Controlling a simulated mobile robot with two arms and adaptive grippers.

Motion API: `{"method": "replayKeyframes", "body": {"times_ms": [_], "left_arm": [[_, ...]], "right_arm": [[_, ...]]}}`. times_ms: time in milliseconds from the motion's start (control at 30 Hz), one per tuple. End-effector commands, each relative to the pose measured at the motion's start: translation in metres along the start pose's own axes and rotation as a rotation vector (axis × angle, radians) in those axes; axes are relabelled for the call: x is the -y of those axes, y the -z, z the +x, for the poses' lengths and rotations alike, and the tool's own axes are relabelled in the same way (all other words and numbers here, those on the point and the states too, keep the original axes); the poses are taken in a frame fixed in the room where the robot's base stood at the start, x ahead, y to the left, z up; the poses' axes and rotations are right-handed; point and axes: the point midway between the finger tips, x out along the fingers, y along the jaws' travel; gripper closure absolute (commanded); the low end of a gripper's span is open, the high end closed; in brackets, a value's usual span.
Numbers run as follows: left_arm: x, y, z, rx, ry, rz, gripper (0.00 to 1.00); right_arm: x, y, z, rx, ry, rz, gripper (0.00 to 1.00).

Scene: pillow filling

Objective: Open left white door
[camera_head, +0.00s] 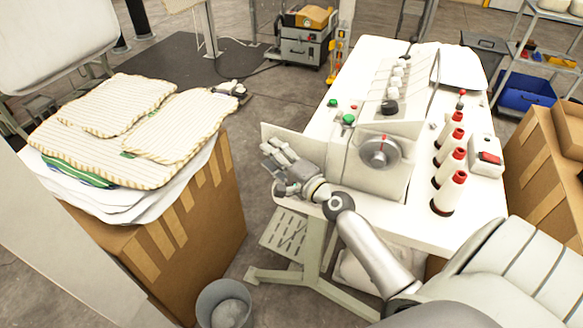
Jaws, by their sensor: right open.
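A flat white panel (290,140), which looks like the left door, juts out to the left from the machine's left side. My right gripper (284,167) is just in front of this panel at the table's left edge. Its fingers are spread and hold nothing. They overlap the panel's lower part in the picture, and I cannot tell whether they touch it. My left gripper is not in view.
Several red-topped white spools (449,192) stand on the table's right side. A cardboard box (200,215) bears striped pillow covers (190,120) at left. A grey bin (224,305) stands at the front. Floor is clear between box and table.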

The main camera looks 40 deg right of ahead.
Motion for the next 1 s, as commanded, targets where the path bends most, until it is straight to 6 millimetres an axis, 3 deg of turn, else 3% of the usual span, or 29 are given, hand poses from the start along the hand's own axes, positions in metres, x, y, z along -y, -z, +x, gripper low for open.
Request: {"method": "replayKeyframes", "body": {"times_ms": [500,700,1000], "left_arm": [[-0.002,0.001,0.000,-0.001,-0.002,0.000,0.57],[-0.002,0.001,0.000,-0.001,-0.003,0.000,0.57],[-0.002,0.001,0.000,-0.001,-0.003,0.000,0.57]], "right_arm": [[-0.001,-0.001,-0.084,0.001,-0.003,0.004,0.57],[0.000,-0.001,-0.099,0.002,-0.001,0.001,0.57],[0.000,0.000,-0.101,0.002,0.000,0.000,0.57]]}}
